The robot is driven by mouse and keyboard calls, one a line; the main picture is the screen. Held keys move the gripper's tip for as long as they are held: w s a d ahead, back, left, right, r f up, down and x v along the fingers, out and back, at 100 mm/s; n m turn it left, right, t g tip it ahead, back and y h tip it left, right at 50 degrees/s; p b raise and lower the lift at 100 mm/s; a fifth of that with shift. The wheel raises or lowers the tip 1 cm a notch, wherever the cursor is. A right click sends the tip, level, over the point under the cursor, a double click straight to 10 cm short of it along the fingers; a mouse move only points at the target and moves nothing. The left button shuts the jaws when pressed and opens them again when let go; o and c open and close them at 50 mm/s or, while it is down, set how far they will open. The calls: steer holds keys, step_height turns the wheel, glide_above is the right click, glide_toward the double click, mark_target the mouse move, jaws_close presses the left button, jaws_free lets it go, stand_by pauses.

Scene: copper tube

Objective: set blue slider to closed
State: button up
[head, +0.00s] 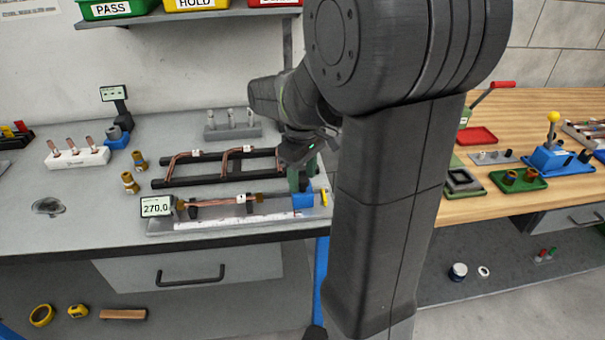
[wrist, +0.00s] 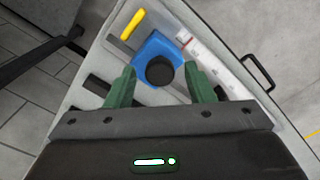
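The blue slider (head: 303,199) sits at the right end of a measuring fixture (head: 240,222) on the grey bench. In the wrist view the blue slider (wrist: 157,58) carries a round black knob (wrist: 160,70). My gripper (head: 302,180) is right above the slider, pointing down. In the wrist view my gripper's green fingers (wrist: 160,88) are spread, one on each side of the black knob, with visible gaps. A display (head: 156,206) at the fixture's left end reads 270.0. A copper tube (head: 215,202) lies along the fixture. A yellow handle (wrist: 132,24) is beside the slider.
A black rack with bent copper tubes (head: 237,150) stands just behind the fixture. A white block with tubes (head: 77,157) and brass fittings (head: 131,182) are to the left. A wooden bench (head: 540,105) with green trays is to the right. My arm hides part of the middle.

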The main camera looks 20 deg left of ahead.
jaws_close()
steer(key=shift+s+a+p, duration=0.2)
steer(key=shift+s+a, duration=0.4)
steer(key=shift+a, duration=0.4)
steer(key=shift+s+a+p, duration=0.25)
steer(key=shift+s+a, duration=0.4)
steer(key=shift+a, duration=0.4)
steer(key=shift+s+a+p, duration=0.2)
steer(key=shift+s+a, duration=0.4)
steer(key=shift+a, duration=0.4)
steer(key=shift+o, duration=0.7)
jaws_free()
steer(key=shift+a, duration=0.1)
step_height(320, 180, up, 14)
